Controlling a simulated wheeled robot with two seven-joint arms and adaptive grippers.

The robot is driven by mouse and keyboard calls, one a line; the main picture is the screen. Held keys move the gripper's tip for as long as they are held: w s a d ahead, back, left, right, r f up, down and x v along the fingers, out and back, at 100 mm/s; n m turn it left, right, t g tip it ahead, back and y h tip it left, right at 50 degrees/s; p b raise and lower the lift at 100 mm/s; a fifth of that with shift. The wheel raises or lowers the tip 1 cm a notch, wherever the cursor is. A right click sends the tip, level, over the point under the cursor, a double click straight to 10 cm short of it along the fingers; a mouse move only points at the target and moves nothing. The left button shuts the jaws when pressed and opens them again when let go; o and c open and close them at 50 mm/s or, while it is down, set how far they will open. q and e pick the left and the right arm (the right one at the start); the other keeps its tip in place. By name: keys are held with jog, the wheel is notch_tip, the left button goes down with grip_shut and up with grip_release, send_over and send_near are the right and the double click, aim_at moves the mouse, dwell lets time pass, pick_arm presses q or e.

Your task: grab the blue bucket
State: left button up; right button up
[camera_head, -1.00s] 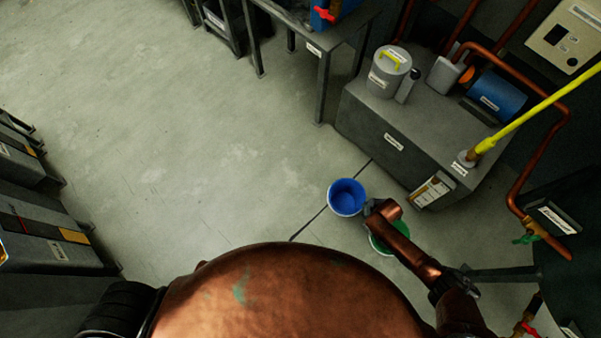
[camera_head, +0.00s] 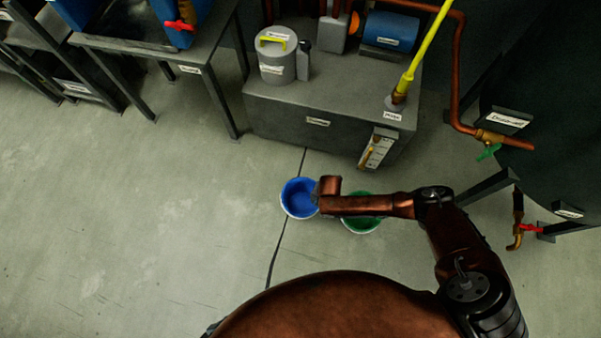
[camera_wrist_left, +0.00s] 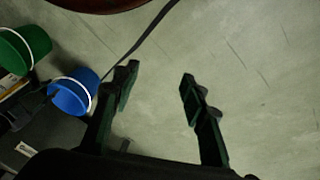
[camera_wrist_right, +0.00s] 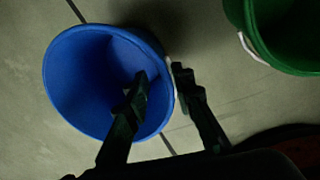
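The blue bucket (camera_head: 299,199) stands on the floor, its open top facing up. My right gripper (camera_head: 317,193) is at its right rim in the head view, mostly hidden behind my arm. In the right wrist view the blue bucket (camera_wrist_right: 85,75) fills the left half. My right gripper (camera_wrist_right: 160,73) has its fingers apart, one over the bucket's opening and one outside, by the white handle; I see no firm contact. The left wrist view shows my left gripper (camera_wrist_left: 157,80) open and empty over bare floor, with the blue bucket (camera_wrist_left: 72,95) off to the left.
A green bucket (camera_head: 362,225) stands just right of the blue one, partly under my right arm. A grey cabinet (camera_head: 275,118) with a canister (camera_head: 276,62) stands behind. Pipes and a dark tank (camera_head: 545,130) are at the right. The floor at left is clear.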

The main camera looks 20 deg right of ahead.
notch_tip(320, 180, down, 4)
jog(key=shift+s+a+r+b, duration=0.15)
jog(key=shift+b, duration=0.8)
jog(key=shift+f, duration=0.3)
pick_arm(q)
jog(key=w+d+f+t, duration=0.2)
jog(key=w+d+f, duration=0.1)
jog(key=f, duration=0.1)
jog(key=shift+w+h, duration=0.3)
jog(key=shift+h, duration=0.1)
pick_arm(e)
jog(key=shift+c, duration=0.7)
grip_shut()
